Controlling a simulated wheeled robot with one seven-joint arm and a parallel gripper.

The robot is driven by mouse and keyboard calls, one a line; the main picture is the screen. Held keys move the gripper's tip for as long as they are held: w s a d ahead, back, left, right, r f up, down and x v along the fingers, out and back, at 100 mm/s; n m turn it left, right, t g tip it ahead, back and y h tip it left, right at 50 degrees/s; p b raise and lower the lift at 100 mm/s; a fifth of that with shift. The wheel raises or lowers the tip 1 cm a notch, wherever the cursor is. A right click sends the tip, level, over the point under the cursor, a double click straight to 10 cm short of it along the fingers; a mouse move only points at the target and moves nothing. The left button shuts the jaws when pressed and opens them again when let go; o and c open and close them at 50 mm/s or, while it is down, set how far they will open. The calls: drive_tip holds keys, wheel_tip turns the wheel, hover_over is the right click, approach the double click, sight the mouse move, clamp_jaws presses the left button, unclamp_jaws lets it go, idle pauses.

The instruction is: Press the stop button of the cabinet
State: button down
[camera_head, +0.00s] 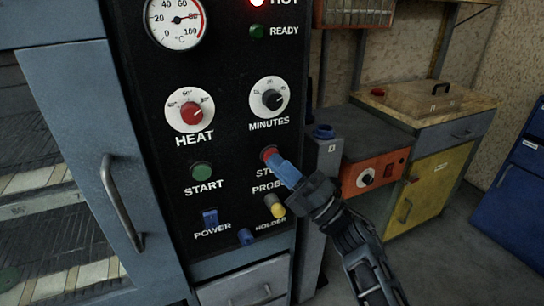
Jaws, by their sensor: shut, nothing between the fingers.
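The cabinet's black control panel (237,95) fills the middle of the head view. The red stop button (268,153) sits on its right side, under the MINUTES dial, with its "STOP" label partly hidden. My gripper (279,165) is shut, its blue fingertips right at the stop button and overlapping its lower right edge. I cannot tell whether they touch it or how far the button is pressed. The green START button (201,171) is to the left at a similar height.
The red HEAT dial (190,111) and MINUTES dial (270,98) are above. An orange-fronted unit (352,180) and yellow-door cabinet (432,190) stand at right.

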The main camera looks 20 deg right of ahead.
drive_tip(key=shift+s, duration=0.75)
drive_tip(key=shift+s+p, duration=0.9)
drive_tip(key=shift+s, duration=1.6)
drive_tip(key=s+f+m+g+h, duration=0.2)
drive_tip(key=s+m+h, duration=0.4)
drive_tip(key=s+m, duration=0.7)
drive_tip(key=s+f+m+g+h, duration=0.3)
drive_tip(key=s+m+h, duration=0.4)
drive_tip(key=s, duration=1.8)
drive_tip(key=m, duration=0.6)
drive_tip(key=shift+s+a+f+h, duration=0.2)
drive_tip(key=shift+a+h, duration=0.05)
drive_tip(key=shift+h, duration=0.05)
drive_tip(key=shift+a, duration=0.1)
